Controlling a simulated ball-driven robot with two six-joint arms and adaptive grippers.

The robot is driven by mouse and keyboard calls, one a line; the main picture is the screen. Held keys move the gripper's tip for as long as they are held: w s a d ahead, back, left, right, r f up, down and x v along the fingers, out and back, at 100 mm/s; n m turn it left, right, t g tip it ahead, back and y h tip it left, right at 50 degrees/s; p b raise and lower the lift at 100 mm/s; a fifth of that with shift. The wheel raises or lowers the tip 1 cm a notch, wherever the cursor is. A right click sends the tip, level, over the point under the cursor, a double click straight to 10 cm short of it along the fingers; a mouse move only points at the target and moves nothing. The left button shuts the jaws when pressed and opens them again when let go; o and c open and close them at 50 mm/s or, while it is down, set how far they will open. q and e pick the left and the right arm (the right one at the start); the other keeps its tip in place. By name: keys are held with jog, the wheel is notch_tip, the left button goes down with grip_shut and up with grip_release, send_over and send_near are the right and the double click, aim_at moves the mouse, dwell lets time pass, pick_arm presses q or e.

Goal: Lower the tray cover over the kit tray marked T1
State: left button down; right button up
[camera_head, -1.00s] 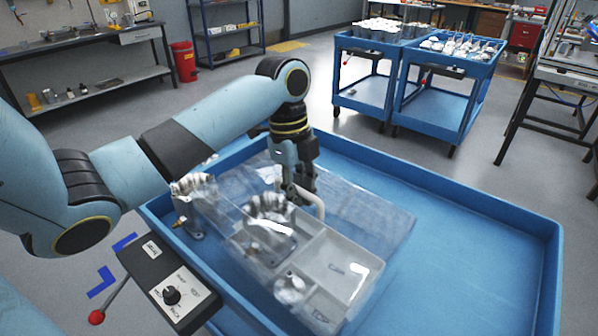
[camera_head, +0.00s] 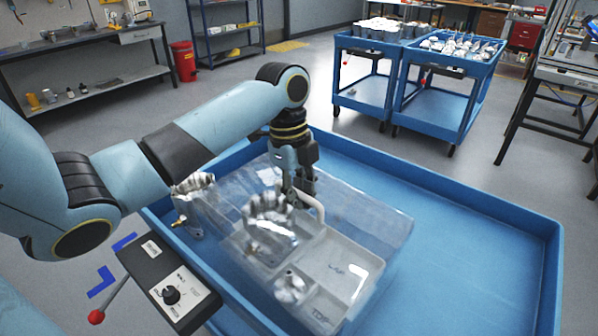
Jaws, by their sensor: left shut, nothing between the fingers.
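The clear tray cover (camera_head: 385,222) lies over the grey kit tray (camera_head: 312,243) on the blue cart top. I cannot tell whether its rim is seated all around. A pale bar handle (camera_head: 319,205) stands on the cover. My left gripper (camera_head: 303,200) points down right beside this handle, its fingers shut with nothing seen between them. Through the cover, a silver housing (camera_head: 268,222) and a small metal fitting (camera_head: 291,287) show in the tray compartments. My right gripper is out of view.
Another housing (camera_head: 193,205) stands at the left by the cart's raised edge. A control box with a knob (camera_head: 171,294) sits at the near left. The right side of the blue cart top (camera_head: 470,260) is clear. Two more blue carts stand behind.

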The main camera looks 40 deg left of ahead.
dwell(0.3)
pick_arm(q)
jog(key=c, duration=1.4)
grip_release()
jog(key=shift+f, duration=0.1)
notch_tip(320, 180, up, 12)
jog(key=a, duration=0.1)
jog(key=shift+a, duration=0.4)
jog(key=shift+s+f, duration=0.1)
jog(key=shift+s, duration=0.05)
